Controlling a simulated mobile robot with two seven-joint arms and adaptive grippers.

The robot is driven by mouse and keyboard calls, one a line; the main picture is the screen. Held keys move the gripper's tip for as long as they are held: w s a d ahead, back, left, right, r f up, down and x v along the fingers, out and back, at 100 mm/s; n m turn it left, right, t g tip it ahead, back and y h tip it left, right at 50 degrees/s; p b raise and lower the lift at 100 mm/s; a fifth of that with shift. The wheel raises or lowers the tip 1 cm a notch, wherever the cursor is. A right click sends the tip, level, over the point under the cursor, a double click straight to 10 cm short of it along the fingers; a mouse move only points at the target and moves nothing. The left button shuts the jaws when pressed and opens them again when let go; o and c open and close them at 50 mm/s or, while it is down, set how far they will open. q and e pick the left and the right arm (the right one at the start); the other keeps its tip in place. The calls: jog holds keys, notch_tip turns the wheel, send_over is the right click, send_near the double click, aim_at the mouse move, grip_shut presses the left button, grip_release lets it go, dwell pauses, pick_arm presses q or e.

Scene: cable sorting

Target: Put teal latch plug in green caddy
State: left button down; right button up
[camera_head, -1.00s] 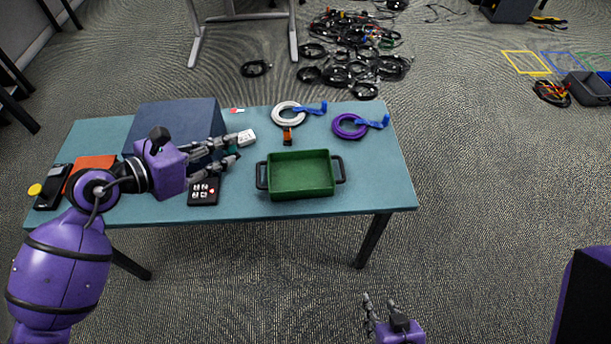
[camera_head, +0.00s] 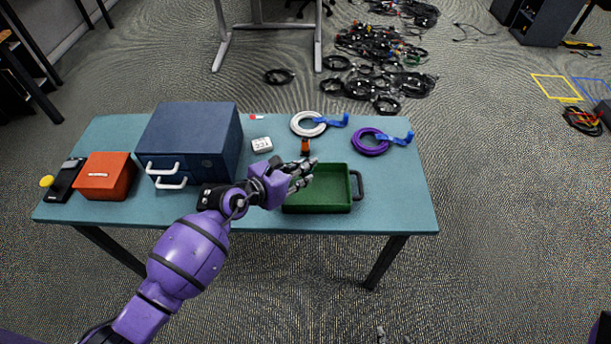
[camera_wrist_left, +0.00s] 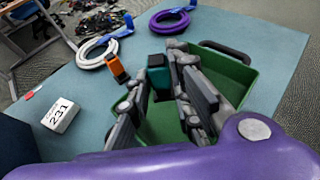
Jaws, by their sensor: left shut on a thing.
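My left gripper (camera_head: 302,172) is over the left part of the green caddy (camera_head: 338,205). The plug is held above the caddy's floor, which also shows in the left wrist view (camera_wrist_left: 235,72). The plug is too small and covered to make out in the head view. Only the fingertips of my right gripper (camera_head: 381,334) show at the bottom edge, so its opening cannot be judged.
An orange-and-black connector (camera_head: 305,146) lies just behind the caddy. White (camera_head: 297,124) and purple (camera_head: 361,147) cable coils lie farther back. A blue drawer box (camera_head: 200,130), a white block marked 231 (camera_head: 262,145) and an orange box (camera_head: 105,180) stand left.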

pick_arm(q)
jog(key=shift+w+d+f, duration=0.3)
jog(key=shift+f, duration=0.15)
jog(key=shift+w+d+f+b, duration=0.15)
jog(key=shift+f+b, duration=0.25)
jog(key=shift+f, duration=0.6)
jog(key=shift+w+f+b, duration=0.1)
jog(key=shift+f+b, duration=0.25)
jog(key=shift+f, duration=0.65)
jog(key=c, duration=1.6)
grip_release()
jog(key=shift+r, duration=0.15)
jog(key=shift+s+r, duration=0.1)
jog(key=shift+r, duration=0.1)
jog(key=p+v, duration=0.1)
jog(key=v, duration=1)
jog(key=shift+s+a, duration=0.3)
